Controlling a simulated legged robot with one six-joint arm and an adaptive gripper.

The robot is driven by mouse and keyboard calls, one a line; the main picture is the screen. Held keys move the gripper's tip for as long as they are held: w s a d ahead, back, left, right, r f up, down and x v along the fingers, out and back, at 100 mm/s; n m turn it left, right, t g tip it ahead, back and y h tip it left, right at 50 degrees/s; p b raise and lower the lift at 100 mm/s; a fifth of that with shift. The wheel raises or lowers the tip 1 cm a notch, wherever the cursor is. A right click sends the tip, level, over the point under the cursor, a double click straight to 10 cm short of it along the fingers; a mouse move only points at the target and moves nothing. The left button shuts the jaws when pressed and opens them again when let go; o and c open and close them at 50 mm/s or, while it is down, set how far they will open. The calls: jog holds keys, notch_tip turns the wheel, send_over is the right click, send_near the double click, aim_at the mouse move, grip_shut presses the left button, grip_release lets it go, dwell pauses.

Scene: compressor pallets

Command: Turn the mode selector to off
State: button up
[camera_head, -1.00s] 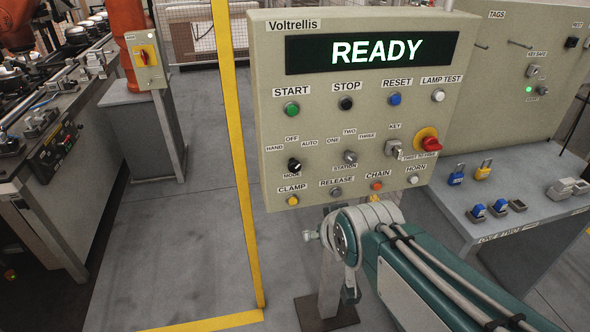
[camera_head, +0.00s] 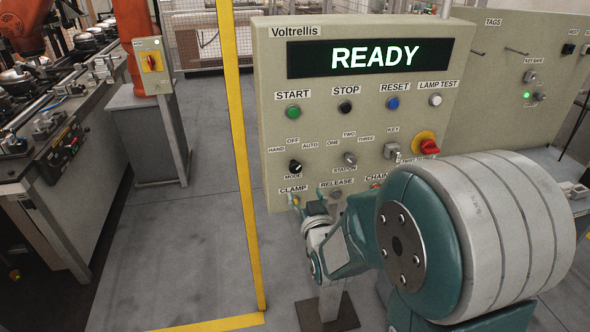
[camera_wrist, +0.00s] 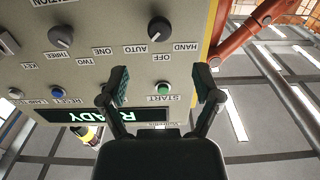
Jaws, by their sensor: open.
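The mode selector (camera_head: 295,166) is a black knob with a light pointer mark, low on the left of the beige control panel. HAND, OFF and AUTO labels stand around it, with OFF at the top. Its pointer seems to slant toward AUTO, but it is small. In the upside-down wrist view the knob (camera_wrist: 159,30) is beyond the fingertips. My gripper (camera_wrist: 161,74) is open and empty, with the green START button showing between its fingers. In the head view my gripper (camera_head: 310,202) is below the selector, by the CLAMP and RELEASE labels, partly covering that row.
The station knob (camera_head: 350,159) is right of the selector. The display (camera_head: 370,57) reads READY. A yellow post (camera_head: 239,150) stands close left of the panel.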

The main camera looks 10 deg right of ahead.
aim_at(296, 170)
jog(key=w, duration=1)
jog(key=shift+w, duration=0.4)
grip_shut()
